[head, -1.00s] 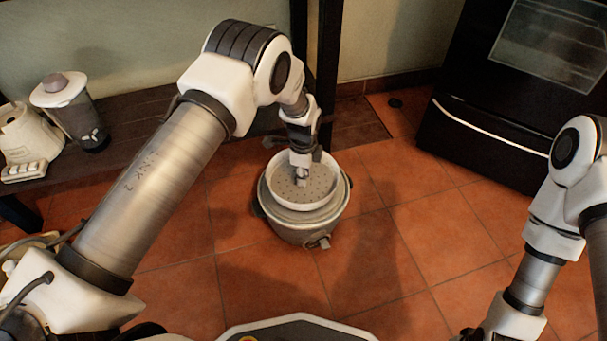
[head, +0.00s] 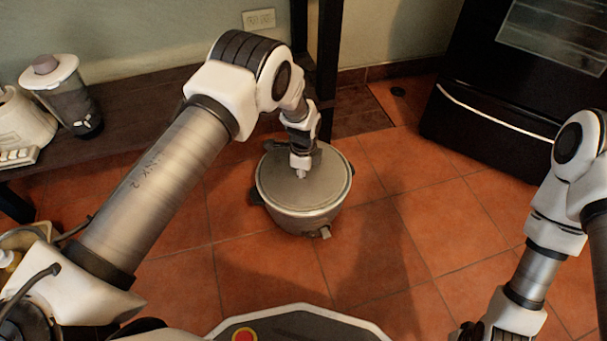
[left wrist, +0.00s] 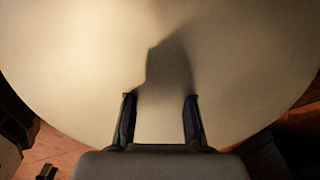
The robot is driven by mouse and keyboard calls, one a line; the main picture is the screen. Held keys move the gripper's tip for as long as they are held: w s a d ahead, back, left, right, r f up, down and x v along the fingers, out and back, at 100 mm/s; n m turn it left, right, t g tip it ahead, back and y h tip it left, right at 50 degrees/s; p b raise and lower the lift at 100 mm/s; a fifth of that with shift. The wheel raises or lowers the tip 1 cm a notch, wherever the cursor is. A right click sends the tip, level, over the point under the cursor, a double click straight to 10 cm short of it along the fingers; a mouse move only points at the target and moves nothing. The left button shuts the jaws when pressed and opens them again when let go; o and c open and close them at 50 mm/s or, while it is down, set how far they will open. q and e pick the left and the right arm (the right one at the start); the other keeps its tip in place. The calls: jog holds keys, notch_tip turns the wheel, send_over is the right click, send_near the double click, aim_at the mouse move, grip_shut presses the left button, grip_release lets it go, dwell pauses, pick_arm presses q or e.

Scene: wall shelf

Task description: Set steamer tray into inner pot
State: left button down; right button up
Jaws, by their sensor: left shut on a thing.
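The pot (head: 275,193) stands on the tiled floor, with a front knob and side handles. Its top shows as a smooth grey round surface inside the rim, without holes. The white perforated steamer tray is out of sight, apparently below that surface. My left gripper (head: 301,174) points down at the middle of the pot, its tips at the surface. In the left wrist view its fingers (left wrist: 160,118) stand apart before a smooth cream disc; what they grip is hard to see. My right gripper is mostly cut off at the bottom right edge; its fingertips are not visible.
A dark low shelf (head: 150,118) with a blender (head: 70,95) and a white appliance (head: 22,125) runs along the wall. A dark post (head: 328,60) stands behind the pot. A black oven (head: 520,90) is at the right. The floor right of the pot is clear.

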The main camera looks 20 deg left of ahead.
pick_arm(q)
jog(key=shift+p, duration=0.6)
dwell(1.1)
jog(key=shift+f, duration=0.4)
dwell(0.7)
jog(key=c, duration=0.9)
grip_release()
notch_tip(320, 180, up, 12)
dwell(0.4)
